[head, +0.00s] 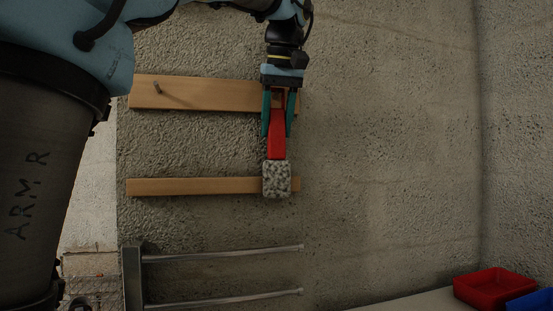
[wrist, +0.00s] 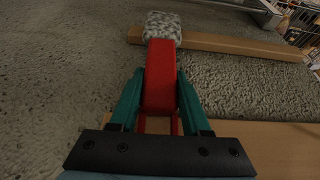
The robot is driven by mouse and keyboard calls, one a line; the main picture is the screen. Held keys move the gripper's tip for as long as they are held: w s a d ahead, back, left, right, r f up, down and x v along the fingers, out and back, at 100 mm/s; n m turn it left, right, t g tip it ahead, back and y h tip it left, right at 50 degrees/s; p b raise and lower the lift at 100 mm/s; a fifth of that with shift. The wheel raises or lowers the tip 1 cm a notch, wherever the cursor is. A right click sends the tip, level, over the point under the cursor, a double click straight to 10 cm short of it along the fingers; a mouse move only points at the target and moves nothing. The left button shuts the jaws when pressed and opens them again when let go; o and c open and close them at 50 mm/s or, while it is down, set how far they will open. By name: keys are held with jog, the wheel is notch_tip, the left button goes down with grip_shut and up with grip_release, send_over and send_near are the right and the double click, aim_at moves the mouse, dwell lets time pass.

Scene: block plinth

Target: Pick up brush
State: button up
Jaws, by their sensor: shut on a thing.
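The brush (head: 277,180) has a red handle and a speckled grey-white block-shaped head. In the head view it hangs head down in front of the wall, and its head overlaps the right end of the lower wooden strip. My gripper (head: 279,130) has green fingers and is shut on the red handle from above. In the wrist view the brush (wrist: 160,75) points away from the camera between the two fingers of my gripper (wrist: 160,95). I cannot tell whether the brush touches the lower strip.
An upper wooden board (head: 190,93) with a peg and a lower wooden strip (head: 190,187) are on the rough concrete wall. Two metal rails (head: 220,255) stick out below. A red bin (head: 494,288) and a blue bin (head: 535,301) stand at lower right. The wall's right side is clear.

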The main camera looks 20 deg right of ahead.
grip_shut()
jog(key=shift+r, duration=0.55)
jog(key=shift+s+r, duration=0.2)
jog(key=s+a+b, duration=0.2)
jog(key=s+b, duration=0.1)
jog(key=s, duration=1.4)
jog(key=shift+s, duration=0.2)
jog(key=shift+a, duration=0.1)
